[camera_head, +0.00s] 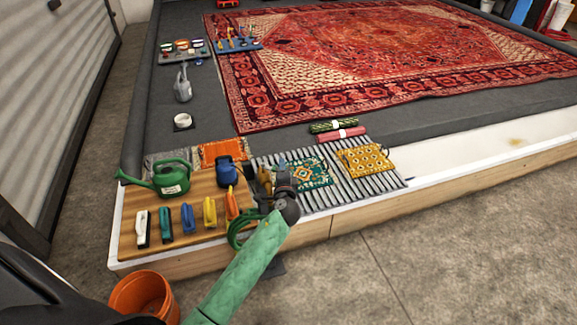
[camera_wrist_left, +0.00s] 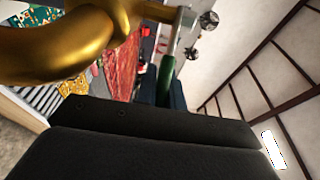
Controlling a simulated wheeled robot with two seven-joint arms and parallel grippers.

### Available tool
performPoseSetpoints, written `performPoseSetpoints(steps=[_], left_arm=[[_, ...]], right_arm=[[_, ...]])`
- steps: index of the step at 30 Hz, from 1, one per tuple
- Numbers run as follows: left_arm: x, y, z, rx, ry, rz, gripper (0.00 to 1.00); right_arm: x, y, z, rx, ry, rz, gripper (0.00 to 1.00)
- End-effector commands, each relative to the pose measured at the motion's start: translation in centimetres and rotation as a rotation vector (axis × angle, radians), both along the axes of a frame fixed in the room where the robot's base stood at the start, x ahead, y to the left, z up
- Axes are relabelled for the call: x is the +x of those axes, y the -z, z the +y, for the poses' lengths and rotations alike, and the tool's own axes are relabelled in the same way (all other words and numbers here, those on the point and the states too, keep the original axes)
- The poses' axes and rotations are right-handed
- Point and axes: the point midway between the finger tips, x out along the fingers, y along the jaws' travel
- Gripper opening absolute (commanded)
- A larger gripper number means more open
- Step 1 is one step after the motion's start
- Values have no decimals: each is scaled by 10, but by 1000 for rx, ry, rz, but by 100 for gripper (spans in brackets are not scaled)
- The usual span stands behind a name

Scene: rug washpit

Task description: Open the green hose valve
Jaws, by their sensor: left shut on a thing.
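My left gripper (camera_head: 270,186) is at the front edge of the washpit, to the right of the wooden board, and is shut on the hose valve. The brass valve body (camera_wrist_left: 60,45) fills the upper left of the left wrist view. A green lever-like part (camera_wrist_left: 166,78) shows beside it, near the dark gripper body. In the head view the gripper and wrist mostly hide the valve. A coiled green hose (camera_head: 238,236) hangs just below and left of the gripper. The fingertip contact and the lever's exact angle cannot be made out. My right gripper is not in view.
The wooden board (camera_head: 190,230) left of the gripper holds a green watering can (camera_head: 172,179), a blue container (camera_head: 227,172) and several brushes. Small rug samples lie on a striped mat (camera_head: 376,186) to the right. An orange bucket (camera_head: 145,292) stands on the floor at front left.

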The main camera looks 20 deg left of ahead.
Motion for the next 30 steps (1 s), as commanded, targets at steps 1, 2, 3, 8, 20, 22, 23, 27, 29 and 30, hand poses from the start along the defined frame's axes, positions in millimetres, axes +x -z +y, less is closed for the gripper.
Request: performPoseSetpoints(steps=[1,2,3,8,20,22,23,27,29,30], left_arm=[[-1,1,0,-1,2,2,0],[-1,1,1,-1,3,2,0],[-1,1,1,-1,3,2,0],[-1,1,1,-1,3,2,0],[-1,1,1,0,2,1,32],[-1,1,1,0,2,1,32],[-1,1,1,0,2,1,32],[-9,3,-3,0,2,1,32],[-15,3,-7,0,2,1,32],[-21,4,-9,-1,2,2,32]], right_arm=[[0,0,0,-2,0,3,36],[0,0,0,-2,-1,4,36],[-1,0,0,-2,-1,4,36],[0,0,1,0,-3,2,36],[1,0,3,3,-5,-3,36],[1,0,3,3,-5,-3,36],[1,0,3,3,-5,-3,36],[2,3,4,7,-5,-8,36],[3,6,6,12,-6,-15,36],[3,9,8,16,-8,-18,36]])
